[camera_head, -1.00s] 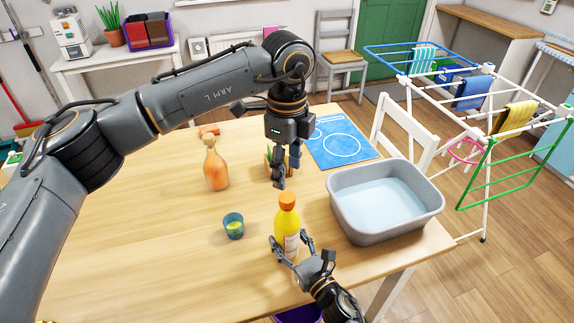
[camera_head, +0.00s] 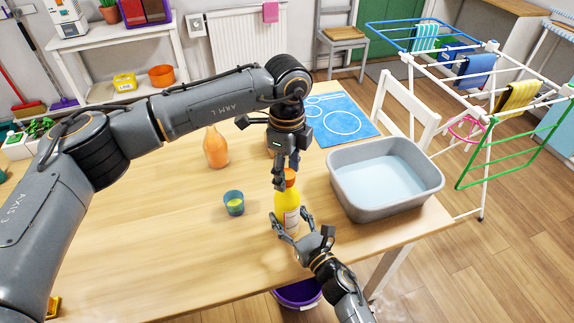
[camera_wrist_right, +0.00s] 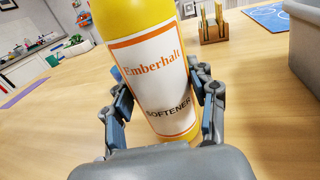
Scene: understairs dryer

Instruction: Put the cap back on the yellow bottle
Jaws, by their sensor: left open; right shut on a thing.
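The yellow bottle (camera_head: 287,210) stands upright near the front edge of the wooden table. Its white label shows in the right wrist view (camera_wrist_right: 155,80). An orange cap (camera_head: 291,175) sits at the top of the bottle, partly hidden behind my left gripper. My left gripper (camera_head: 280,184) points down from above, open, its fingers beside the cap. I cannot tell whether they touch it. My right gripper (camera_head: 290,238) is shut on the body of the yellow bottle, with a finger on either side in the wrist view (camera_wrist_right: 160,105).
A grey basin of water (camera_head: 345,207) stands to the right of the bottle. A blue-green cup (camera_head: 233,203) and an orange bottle (camera_head: 216,150) stand to the left. A blue mat (camera_head: 340,118) lies behind. The table's front left is clear.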

